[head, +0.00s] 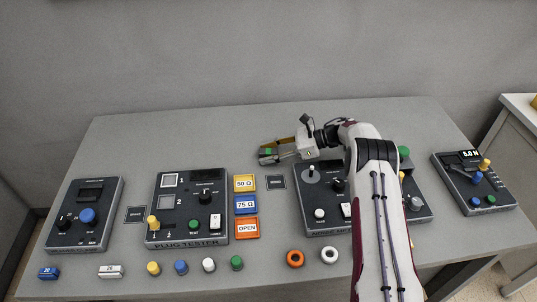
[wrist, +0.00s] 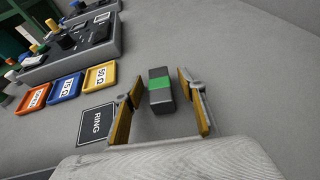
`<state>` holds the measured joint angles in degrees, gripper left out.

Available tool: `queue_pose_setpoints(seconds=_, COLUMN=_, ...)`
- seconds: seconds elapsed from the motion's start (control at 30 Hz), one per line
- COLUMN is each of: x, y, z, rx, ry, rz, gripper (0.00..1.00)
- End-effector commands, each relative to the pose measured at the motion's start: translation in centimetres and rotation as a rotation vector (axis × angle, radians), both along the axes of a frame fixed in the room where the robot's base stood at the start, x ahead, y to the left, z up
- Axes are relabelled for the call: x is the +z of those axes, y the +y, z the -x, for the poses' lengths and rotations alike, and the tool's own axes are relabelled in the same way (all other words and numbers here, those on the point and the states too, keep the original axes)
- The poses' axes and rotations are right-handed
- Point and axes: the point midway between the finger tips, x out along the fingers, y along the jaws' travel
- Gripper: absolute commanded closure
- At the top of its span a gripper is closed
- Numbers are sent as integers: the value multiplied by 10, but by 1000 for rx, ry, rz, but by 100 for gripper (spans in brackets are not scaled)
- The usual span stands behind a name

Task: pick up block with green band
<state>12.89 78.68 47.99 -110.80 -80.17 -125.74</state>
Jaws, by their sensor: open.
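The block with the green band (wrist: 160,89) is dark grey with a green stripe across its middle. In the wrist view it lies between the two finger pads of my gripper (wrist: 163,110), with gaps on both sides. My gripper is open and nothing is held. In the head view my gripper (head: 268,151) is over the back middle of the table, and the block shows only as a small green patch (head: 268,150) partly hidden by the fingers. I cannot tell how high the fingers are above the table.
A dark "RING" plate (wrist: 97,124) lies left of the fingers in the wrist view. Yellow (head: 245,183), blue (head: 246,204) and orange (head: 247,228) labelled trays stand left of centre. The plug tester (head: 160,205) and another panel (head: 318,222) flank them. The table's back is clear.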

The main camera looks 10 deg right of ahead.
Motion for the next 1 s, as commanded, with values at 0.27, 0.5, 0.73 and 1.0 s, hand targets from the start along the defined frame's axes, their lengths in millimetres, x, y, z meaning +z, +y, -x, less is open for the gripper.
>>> queue_pose_setpoints(seconds=0.27, x=0, y=0, z=0, rx=0, ry=-1, rz=0, gripper=100)
queue_pose_setpoints(seconds=0.5, x=1, y=0, z=0, rx=0, ry=-1, rz=0, gripper=100)
queue_pose_setpoints(seconds=0.73, x=10, y=0, z=0, rx=0, ry=-2, rz=0, gripper=100)
queue_pose_setpoints(seconds=1.0, x=38, y=0, z=-1, rx=1, ry=-4, rz=1, gripper=100)
